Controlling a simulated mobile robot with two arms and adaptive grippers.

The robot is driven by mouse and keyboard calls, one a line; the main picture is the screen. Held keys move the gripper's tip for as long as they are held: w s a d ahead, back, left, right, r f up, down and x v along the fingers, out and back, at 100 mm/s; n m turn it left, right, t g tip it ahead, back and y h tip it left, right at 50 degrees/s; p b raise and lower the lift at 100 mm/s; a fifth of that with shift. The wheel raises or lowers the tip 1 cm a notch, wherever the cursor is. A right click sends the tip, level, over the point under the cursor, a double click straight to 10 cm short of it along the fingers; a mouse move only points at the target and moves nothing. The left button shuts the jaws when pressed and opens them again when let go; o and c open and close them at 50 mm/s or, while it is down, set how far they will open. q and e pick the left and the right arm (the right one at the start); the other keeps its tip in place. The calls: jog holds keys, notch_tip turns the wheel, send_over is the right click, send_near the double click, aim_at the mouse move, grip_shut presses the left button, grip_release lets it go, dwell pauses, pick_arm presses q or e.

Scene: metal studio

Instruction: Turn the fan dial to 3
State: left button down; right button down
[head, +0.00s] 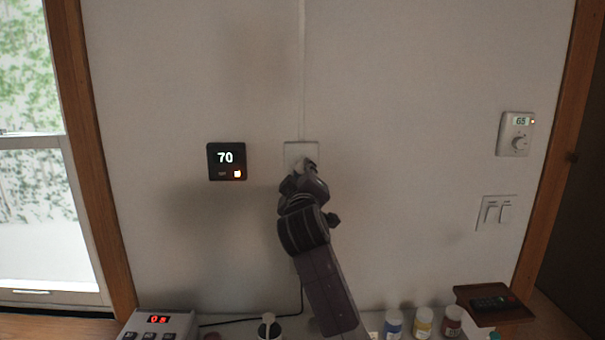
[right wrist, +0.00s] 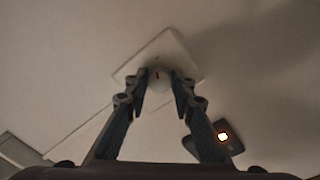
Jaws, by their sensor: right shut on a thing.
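The fan dial is a pale round knob (right wrist: 159,74) on a square white wall plate (head: 293,149). The plate also shows in the right wrist view (right wrist: 165,47), where it looks tilted. A small reddish mark shows on the knob, but I cannot read any numbers. My right gripper (head: 303,167) reaches up to the plate, and its arm and fingers hide most of the knob in the head view. In the right wrist view its two fingertips (right wrist: 160,84) are on either side of the knob, shut on it. My left gripper is not in view.
A black thermostat reading 70 (head: 226,161) is just left of the plate. A white thermostat (head: 515,134) and light switches (head: 496,212) are at the right. Below are several jars (head: 423,322), a device with a red display (head: 160,325) and a small wooden shelf (head: 512,308).

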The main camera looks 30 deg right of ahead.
jog(key=shift+f, duration=0.15)
jog(key=c, duration=1.6)
grip_release()
jog(key=v, duration=1.2)
